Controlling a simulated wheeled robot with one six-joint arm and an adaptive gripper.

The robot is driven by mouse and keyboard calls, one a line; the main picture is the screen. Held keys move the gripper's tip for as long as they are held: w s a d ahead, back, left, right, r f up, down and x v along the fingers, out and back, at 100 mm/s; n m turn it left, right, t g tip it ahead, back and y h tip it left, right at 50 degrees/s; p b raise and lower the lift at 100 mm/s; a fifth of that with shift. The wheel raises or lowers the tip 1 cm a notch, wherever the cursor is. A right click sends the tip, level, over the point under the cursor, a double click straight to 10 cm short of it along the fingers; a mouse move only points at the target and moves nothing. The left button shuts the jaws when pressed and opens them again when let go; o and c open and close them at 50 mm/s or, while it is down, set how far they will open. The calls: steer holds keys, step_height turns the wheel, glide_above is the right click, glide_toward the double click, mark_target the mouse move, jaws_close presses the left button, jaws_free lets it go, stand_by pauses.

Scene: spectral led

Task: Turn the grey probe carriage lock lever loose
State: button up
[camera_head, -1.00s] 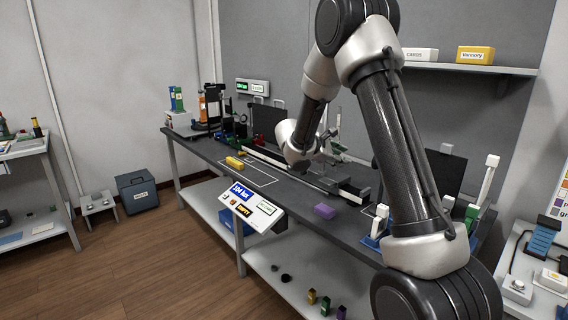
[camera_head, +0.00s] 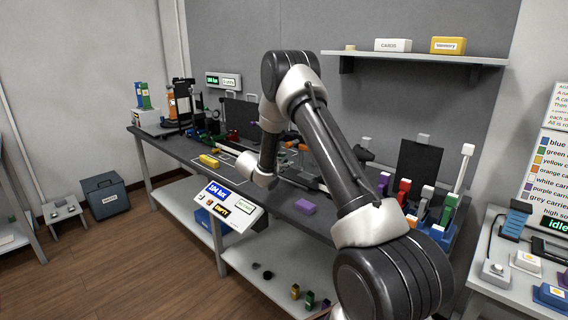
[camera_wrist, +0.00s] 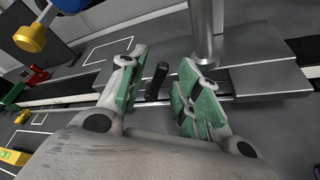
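In the wrist view, my gripper (camera_wrist: 160,88) is open, with green pads on both fingers. A short black lever (camera_wrist: 157,80) stands between the fingers, with visible gaps to both pads. It appears tilted in the picture. The grey carriage (camera_wrist: 262,72) is a flat block on the bench rail, just beyond and to the right of the fingers. A round metal post (camera_wrist: 203,30) rises from it beside the right finger. In the head view, my arm largely hides this spot, and I cannot make out the lever or the fingertips there.
The dark rail (camera_wrist: 60,92) runs across the wrist view. A yellow knob on a blue part (camera_wrist: 30,38) is at upper left. In the head view, a purple block (camera_head: 305,206) and a yellow block (camera_head: 209,161) lie on the bench, and coloured carriages stand at right.

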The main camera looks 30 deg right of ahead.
steer(key=shift+w+d+f, duration=0.2)
steer(key=shift+w+d, duration=0.15)
steer(key=shift+d, duration=0.2)
steer(key=shift+c, duration=0.2)
jaws_close()
